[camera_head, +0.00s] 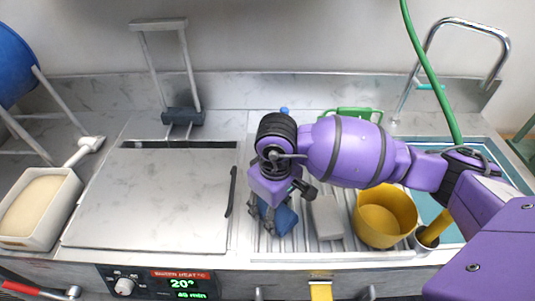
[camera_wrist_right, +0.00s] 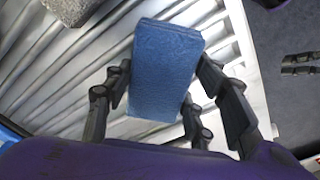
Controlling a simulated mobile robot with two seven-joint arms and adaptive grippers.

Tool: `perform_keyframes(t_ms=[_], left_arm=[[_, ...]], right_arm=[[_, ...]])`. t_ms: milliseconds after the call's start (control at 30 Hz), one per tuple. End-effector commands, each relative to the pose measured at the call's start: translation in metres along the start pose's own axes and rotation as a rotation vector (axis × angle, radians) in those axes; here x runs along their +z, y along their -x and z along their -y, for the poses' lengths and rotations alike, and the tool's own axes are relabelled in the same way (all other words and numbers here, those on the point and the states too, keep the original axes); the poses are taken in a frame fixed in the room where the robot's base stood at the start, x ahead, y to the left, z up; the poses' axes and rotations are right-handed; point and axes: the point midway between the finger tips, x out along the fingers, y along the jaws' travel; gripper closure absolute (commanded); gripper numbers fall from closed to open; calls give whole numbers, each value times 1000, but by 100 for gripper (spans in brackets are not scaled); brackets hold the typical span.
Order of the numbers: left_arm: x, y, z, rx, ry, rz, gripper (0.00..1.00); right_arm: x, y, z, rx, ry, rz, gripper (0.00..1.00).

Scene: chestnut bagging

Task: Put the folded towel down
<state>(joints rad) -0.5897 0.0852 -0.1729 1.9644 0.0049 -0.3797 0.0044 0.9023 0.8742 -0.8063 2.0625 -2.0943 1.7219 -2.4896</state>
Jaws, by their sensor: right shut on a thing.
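The folded towel (camera_head: 287,219) is a blue block over the ribbed metal drainboard, partly hidden by my right arm in the head view. My right gripper (camera_head: 268,212) points down and is shut on it. In the right wrist view the towel (camera_wrist_right: 165,60) sits between the dark fingers of the right gripper (camera_wrist_right: 163,82), with the ribs below it. I cannot tell whether the towel touches the drainboard. My left gripper is not in view.
A grey block (camera_head: 326,218) and a yellow pot (camera_head: 384,216) stand right of the towel on the drainboard (camera_head: 305,246). A closed metal lid (camera_head: 150,195) lies left. A tub of pale grains (camera_head: 68,212) is far left. A blue basin is behind my right arm.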

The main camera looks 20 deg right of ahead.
Motion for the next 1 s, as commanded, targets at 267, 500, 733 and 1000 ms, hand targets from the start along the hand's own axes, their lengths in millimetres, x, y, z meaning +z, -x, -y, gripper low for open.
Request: perform_keyframes(t_ms=[267,500,733,1000], left_arm=[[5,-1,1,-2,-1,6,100],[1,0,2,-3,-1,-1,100],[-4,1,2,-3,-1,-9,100],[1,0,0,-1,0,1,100]], right_arm=[[0,-4,0,0,-1,1,45],[0,-2,0,1,-1,-1,30],[-1,1,0,1,-1,-2,30],[-2,42,-1,4,0,-6,30]])
